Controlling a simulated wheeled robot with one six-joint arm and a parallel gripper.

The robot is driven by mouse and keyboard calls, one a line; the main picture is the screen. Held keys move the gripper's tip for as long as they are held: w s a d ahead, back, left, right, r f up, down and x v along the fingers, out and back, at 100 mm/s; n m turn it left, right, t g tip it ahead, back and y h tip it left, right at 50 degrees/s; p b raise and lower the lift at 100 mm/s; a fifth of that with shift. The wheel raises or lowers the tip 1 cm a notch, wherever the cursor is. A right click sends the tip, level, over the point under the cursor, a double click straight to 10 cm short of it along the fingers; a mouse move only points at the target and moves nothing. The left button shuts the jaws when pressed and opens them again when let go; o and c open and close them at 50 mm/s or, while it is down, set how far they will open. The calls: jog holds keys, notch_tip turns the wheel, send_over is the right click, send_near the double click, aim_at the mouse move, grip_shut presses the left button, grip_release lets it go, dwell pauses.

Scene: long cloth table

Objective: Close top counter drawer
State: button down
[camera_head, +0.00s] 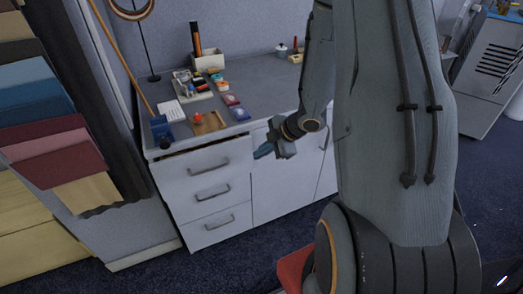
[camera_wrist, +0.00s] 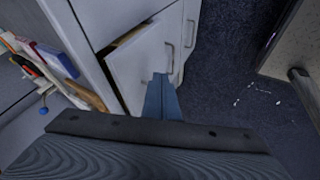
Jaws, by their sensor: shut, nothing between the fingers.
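The top counter drawer (camera_head: 180,168) is the uppermost of three white drawers at the left end of the counter. It stands slightly open, with a dark gap along its upper edge. In the wrist view its white front (camera_wrist: 135,70) is tilted in the picture, and a strip of the wooden inside shows behind it. My gripper (camera_head: 262,152) is in front of the counter, to the right of the drawer handle (camera_head: 211,165). Its blue fingers are together and empty in the wrist view (camera_wrist: 161,82), overlapping the drawer front's lower edge in the picture; contact cannot be told.
Two closed-looking drawers (camera_head: 197,200) lie below, and a cabinet door (camera_head: 285,185) is to the right. The grey countertop (camera_head: 262,85) holds a wooden tray (camera_head: 209,124), boxes and small items. Fabric samples (camera_head: 55,150) hang at left. Blue carpet floor (camera_wrist: 240,110) is open before the drawers.

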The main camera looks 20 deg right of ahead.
aim_at(239, 159)
jog(key=shift+w+a+f+p, duration=0.2)
jog(key=shift+w+a+f, duration=0.2)
jog(key=shift+w+f, duration=0.65)
jog(key=shift+w+a+f+p, duration=0.35)
jog(key=shift+w+f, duration=0.35)
jog(key=shift+w, duration=0.6)
jog(key=shift+w+a+f+p, duration=0.1)
jog(key=shift+w+a+f, duration=0.35)
jog(key=shift+w+f, duration=0.6)
jog(key=shift+w+r, duration=0.2)
